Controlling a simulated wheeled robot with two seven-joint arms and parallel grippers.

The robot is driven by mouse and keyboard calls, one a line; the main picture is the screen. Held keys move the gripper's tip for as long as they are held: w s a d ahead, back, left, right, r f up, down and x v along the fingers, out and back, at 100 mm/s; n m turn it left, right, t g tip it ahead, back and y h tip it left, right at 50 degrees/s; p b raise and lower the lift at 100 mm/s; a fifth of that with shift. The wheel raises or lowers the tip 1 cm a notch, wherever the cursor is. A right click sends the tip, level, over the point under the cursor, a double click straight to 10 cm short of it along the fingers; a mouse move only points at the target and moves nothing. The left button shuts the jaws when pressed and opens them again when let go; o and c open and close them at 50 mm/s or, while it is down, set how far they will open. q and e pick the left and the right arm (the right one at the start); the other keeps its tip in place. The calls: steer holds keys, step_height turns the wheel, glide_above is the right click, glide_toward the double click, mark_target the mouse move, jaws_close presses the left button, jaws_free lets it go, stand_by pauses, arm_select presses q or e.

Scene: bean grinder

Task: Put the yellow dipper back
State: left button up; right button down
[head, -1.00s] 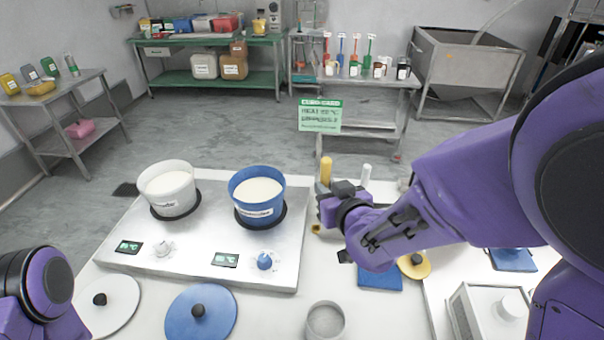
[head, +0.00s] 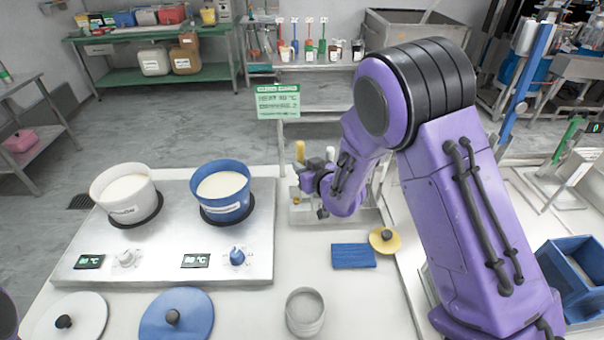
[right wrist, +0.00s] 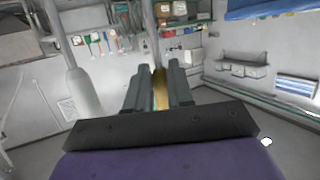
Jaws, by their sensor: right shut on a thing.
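The yellow dipper (head: 300,151) stands about upright, its handle top showing above my right gripper (head: 303,178). That gripper is shut on the handle, and the yellow handle (right wrist: 160,88) also shows between the fingers in the right wrist view. The gripper is at a pale metal stand (head: 303,217), just right of the hot plate. A white dipper handle (head: 330,154) stands to the right of the yellow one. The dipper's lower end is mostly hidden, so I cannot tell whether it sits in the stand. My left gripper is out of view.
The hot plate (head: 165,262) holds a white pot (head: 124,208) and a blue pot (head: 221,207). White and blue lids, a grey cup (head: 305,325), a blue cloth (head: 353,256) and a yellow lid (head: 383,247) lie nearby. A green sign (head: 278,103) stands behind the stand.

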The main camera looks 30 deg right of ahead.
steer(key=f, duration=0.2)
steer(key=f+p, duration=0.1)
steer(key=f, duration=0.1)
steer(key=shift+w+d, duration=0.15)
steer(key=shift+d, duration=0.05)
steer(key=c, duration=1)
jaws_free()
steer(key=b+v, duration=0.2)
steer(key=v, duration=1)
steer(key=shift+r, duration=0.2)
